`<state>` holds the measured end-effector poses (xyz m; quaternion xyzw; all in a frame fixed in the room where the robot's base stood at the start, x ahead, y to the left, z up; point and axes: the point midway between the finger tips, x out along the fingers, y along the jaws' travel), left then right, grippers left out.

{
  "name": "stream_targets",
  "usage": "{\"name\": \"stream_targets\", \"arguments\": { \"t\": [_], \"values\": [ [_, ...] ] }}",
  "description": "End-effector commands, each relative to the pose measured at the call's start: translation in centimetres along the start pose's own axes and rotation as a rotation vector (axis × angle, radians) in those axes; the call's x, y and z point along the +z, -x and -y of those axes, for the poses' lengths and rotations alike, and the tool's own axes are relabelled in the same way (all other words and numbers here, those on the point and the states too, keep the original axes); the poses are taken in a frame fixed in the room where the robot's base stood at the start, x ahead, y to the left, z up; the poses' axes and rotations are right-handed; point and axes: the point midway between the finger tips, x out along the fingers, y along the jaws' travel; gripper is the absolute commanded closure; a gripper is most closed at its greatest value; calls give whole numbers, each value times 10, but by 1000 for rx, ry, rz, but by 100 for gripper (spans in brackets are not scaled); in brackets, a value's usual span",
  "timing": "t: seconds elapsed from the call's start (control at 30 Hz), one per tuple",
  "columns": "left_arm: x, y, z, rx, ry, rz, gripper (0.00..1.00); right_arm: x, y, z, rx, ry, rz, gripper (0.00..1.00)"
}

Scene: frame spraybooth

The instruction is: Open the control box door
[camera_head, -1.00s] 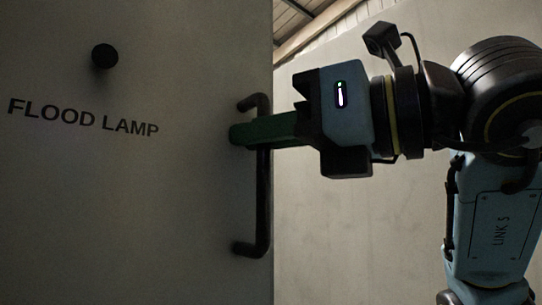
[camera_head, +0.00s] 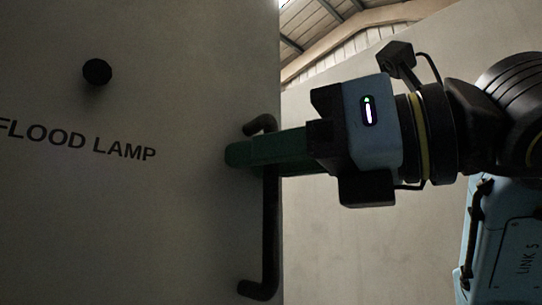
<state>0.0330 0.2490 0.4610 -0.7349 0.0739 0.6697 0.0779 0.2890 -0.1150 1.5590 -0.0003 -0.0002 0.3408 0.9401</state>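The control box door (camera_head: 130,220) is a grey panel that fills the left of the head view, with the words FLOOD LAMP and a round black knob (camera_head: 97,72). A dark vertical bar handle (camera_head: 270,235) stands near its right edge. My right gripper (camera_head: 240,154) reaches in from the right, and its green fingers lie across the upper part of the handle. The fingers overlap the bar in the picture, and I cannot see whether both sides close on it. My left gripper is not in view.
A pale wall (camera_head: 400,250) stands behind, right of the door edge. A roof with beams (camera_head: 330,25) shows at the top. The space between the door edge and my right arm is clear below the gripper.

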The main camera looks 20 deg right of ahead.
Motion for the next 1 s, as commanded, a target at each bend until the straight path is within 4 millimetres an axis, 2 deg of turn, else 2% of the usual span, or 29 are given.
{"name": "stream_targets", "arguments": {
  "t": [0.33, 0.47, 0.57, 0.8, 1.0],
  "values": [
    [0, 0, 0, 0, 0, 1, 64, 0, 1, 0, -1, -1, 0, 70],
    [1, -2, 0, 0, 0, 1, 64, 0, 12, 1, -4, -1, 3, 70],
    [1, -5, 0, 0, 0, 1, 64, 0, 29, 1, -3, 1, 5, 70],
    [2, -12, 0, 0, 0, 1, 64, 0, 84, 1, -5, 1, 6, 70],
    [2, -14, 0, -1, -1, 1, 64, 0, 119, 1, -2, -1, 2, 70]
  ]
}}
